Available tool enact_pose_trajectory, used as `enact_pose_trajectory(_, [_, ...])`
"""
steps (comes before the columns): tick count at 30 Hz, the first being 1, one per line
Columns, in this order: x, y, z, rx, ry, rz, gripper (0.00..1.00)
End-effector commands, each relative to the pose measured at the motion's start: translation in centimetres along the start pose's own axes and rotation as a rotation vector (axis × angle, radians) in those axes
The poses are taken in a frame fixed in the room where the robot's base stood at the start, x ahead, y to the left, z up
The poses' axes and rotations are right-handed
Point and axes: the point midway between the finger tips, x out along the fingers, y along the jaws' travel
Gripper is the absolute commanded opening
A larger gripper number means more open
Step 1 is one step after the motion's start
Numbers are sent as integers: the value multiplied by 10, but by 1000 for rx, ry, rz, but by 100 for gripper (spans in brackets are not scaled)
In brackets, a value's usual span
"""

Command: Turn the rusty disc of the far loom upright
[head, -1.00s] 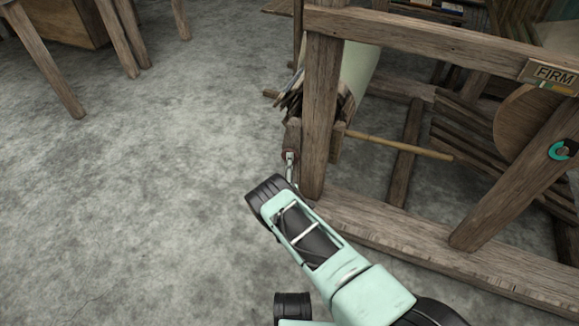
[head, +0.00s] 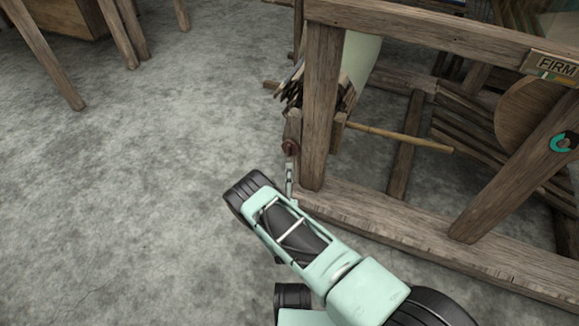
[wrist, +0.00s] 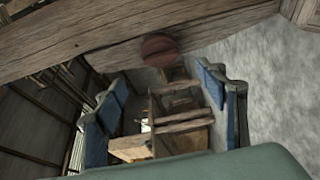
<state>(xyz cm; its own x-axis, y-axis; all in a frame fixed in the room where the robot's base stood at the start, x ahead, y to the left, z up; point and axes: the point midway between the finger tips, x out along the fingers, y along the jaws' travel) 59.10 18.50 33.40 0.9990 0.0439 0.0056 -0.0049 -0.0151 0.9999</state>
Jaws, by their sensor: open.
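The rusty disc (head: 289,147) is a small reddish-brown round piece at the lower end of a short wooden block beside the loom's (head: 321,110) left front post. In the wrist view the disc (wrist: 158,50) shows ahead, slightly blurred, against a wooden beam, beyond the fingertips. I cannot tell its turn angle. My gripper (head: 290,178) is just below the disc in the head view, small and pale, and appears apart from it. In the wrist view my gripper (wrist: 164,86) has its two blue fingers spread wide, with nothing held between them.
The loom's bottom rail (head: 400,232) runs close to the right of my gripper. A thin wooden rod (head: 400,138) reaches right from the post. A sign reading FIRM (head: 553,66) is on the upper frame. Grey floor (head: 130,190) is open on the left.

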Motion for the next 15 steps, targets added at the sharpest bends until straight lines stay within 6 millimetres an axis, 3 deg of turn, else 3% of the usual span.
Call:
enact_pose_trajectory(6, [-21,0,0,-1,0,0,65])
enact_pose_trajectory(15, [-24,0,0,0,0,0,65])
